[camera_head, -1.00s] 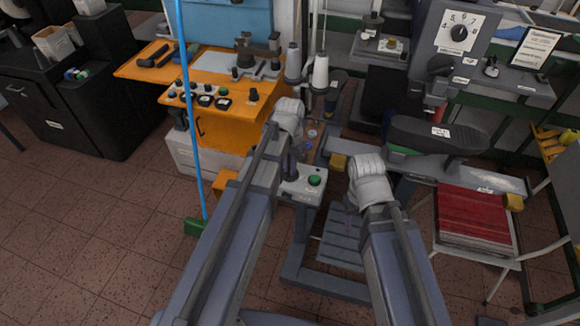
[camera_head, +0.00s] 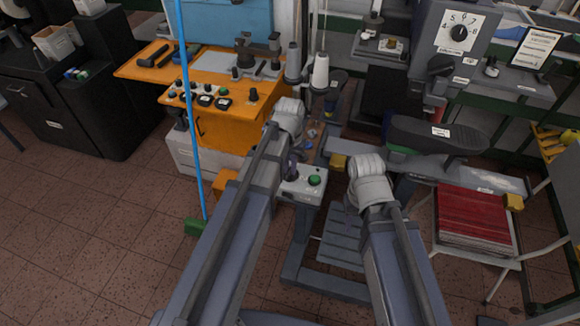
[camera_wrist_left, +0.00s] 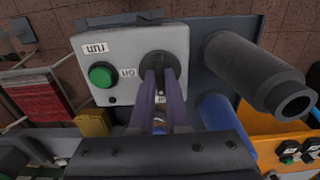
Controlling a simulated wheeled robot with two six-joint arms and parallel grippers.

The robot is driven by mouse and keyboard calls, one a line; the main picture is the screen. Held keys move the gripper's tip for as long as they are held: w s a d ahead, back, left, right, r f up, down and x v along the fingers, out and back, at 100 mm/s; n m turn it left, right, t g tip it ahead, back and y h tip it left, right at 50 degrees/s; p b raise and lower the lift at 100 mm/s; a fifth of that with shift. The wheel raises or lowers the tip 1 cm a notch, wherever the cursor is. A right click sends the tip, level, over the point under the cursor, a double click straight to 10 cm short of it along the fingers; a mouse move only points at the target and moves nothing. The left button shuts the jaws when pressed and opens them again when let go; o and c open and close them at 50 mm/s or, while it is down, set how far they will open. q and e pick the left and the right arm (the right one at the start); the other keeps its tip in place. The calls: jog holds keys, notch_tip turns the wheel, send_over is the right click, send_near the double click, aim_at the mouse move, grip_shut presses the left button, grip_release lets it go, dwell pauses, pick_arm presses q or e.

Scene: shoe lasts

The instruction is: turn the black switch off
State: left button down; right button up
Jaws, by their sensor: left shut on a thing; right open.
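The black switch (camera_wrist_left: 158,64) is a round knob on a light grey control box (camera_wrist_left: 120,42). The box also shows in the head view (camera_head: 306,194). In the left wrist view, the fingers of my left gripper (camera_wrist_left: 159,82) are shut on the switch, one on each side of its grip. An upside-down "ON" label sits beside the knob. The fingers hide part of the knob, so its exact setting is unclear. My right gripper (camera_head: 350,203) is open and mostly hidden by its own wrist in the head view, apart from the box.
A green button (camera_wrist_left: 103,75) sits on the same box beside the switch, under a "RUN" label. A dark grey cylinder (camera_wrist_left: 250,70) stands close on the other side.

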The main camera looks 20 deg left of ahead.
pick_arm(q)
jog(key=c, duration=0.9)
grip_release()
notch_tip(320, 180, up, 8)
jog(key=p, duration=0.8)
jog(key=shift+f, duration=0.1)
jog(key=shift+s+d+f, duration=0.1)
jog(key=shift+s+d, duration=0.05)
jog(key=shift+s, duration=0.05)
jog(key=s+d+f+m+y+b, duration=0.1)
jog(key=s+d+f+m+b, duration=0.2)
jog(key=s+d, duration=0.7)
jog(key=s, duration=0.4)
jog(key=shift+m, duration=0.3)
